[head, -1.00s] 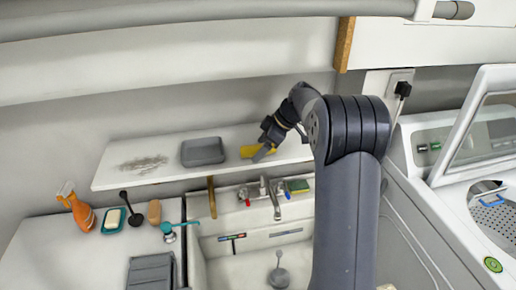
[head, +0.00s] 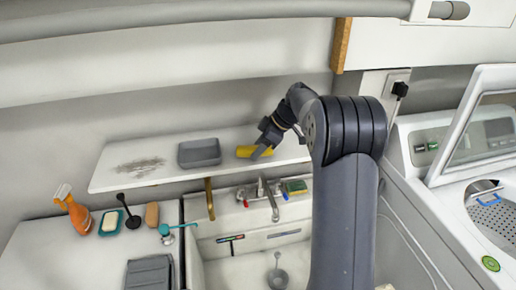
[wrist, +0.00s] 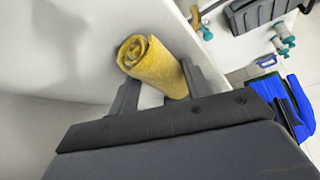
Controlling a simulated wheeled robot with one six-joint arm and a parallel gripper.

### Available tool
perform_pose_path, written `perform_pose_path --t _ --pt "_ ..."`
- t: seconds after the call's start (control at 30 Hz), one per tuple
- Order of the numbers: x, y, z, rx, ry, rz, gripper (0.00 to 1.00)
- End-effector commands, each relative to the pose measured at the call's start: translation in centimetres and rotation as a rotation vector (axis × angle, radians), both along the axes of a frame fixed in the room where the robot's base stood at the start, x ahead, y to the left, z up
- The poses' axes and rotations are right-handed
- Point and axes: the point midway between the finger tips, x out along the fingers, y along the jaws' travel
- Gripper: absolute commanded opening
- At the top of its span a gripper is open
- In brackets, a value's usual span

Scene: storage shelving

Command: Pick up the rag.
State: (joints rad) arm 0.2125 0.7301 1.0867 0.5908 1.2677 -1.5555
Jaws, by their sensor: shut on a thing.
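The rag is a yellow rolled cloth (wrist: 155,65) at the top middle of the wrist view. In the head view the rag (head: 247,151) is on the white shelf (head: 120,180), right of the grey tray. My gripper (wrist: 160,88) is shut on the rag, with one finger on each side of it. In the head view my gripper (head: 263,148) covers part of the rag. I cannot tell whether the rag touches the shelf.
A grey tray (head: 199,153) stands left of the rag on the shelf. Below are a faucet (head: 268,198), a sponge (head: 295,187) and the sink. An orange spray bottle (head: 76,212) and soap dish (head: 110,222) stand on the left counter. An open washer (head: 480,150) is at right.

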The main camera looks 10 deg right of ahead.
Motion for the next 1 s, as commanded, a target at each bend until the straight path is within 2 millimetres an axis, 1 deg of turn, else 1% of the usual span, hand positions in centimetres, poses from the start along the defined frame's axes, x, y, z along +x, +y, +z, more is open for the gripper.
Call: perform_pose_path --t 0.13,0.2,0.5,0.67,0.77,0.87,1.0 --pt "-0.4 0.0 0.3 0.0 -0.003 -0.001 0.24" --pt "-0.8 0.0 0.9 -0.001 -0.004 0.0 0.24" --pt "-0.6 0.0 7.0 -0.002 -0.005 0.0 0.24" --pt "-3.0 -0.1 6.8 0.0 -0.001 -0.002 0.23" --pt "-4.8 0.0 6.7 -0.001 -0.002 -0.001 0.23" --pt "-7.0 0.0 6.7 -0.001 -0.002 -0.002 0.23" --pt "-10.5 -0.1 6.6 -0.002 -0.004 -0.003 0.23"
